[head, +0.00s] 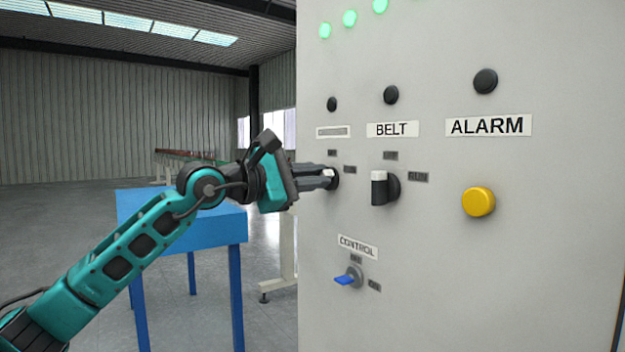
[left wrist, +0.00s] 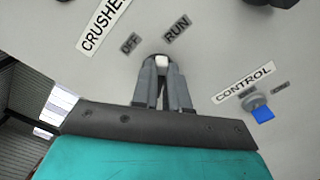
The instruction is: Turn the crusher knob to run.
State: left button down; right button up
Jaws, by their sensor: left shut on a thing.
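The crusher knob (head: 335,178) is a black knob with a white mark, on the left part of the grey control panel. My left gripper (head: 326,177) reaches it from the left and is shut on it. In the left wrist view the knob's white end (left wrist: 161,61) shows between the fingertips, with the OFF label (left wrist: 130,43) and RUN label (left wrist: 177,29) close by. The fingers hide most of the knob, so I cannot tell exactly which label it points to. The CRUSHER label (left wrist: 102,22) is partly cut off there. My right gripper is not in view.
The panel (head: 560,260) also carries the BELT knob (head: 380,189), a yellow ALARM button (head: 478,202), a CONTROL key switch with a blue key (head: 348,280), black round caps and lit green lamps (head: 350,18). A blue table (head: 180,212) stands behind my left arm.

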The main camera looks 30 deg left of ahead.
pick_arm(q)
jog(key=shift+m, duration=0.6)
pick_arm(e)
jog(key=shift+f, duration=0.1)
pick_arm(q)
jog(key=c, duration=1.1)
grip_release()
jog(key=shift+c, duration=0.2)
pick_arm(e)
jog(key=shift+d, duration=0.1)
pick_arm(q)
jog(key=b+v, duration=1)
jog(key=v, duration=0.3)
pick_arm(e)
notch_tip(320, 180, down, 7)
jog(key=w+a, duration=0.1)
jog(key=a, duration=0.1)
pick_arm(q)
jog(key=shift+f, duration=0.1)
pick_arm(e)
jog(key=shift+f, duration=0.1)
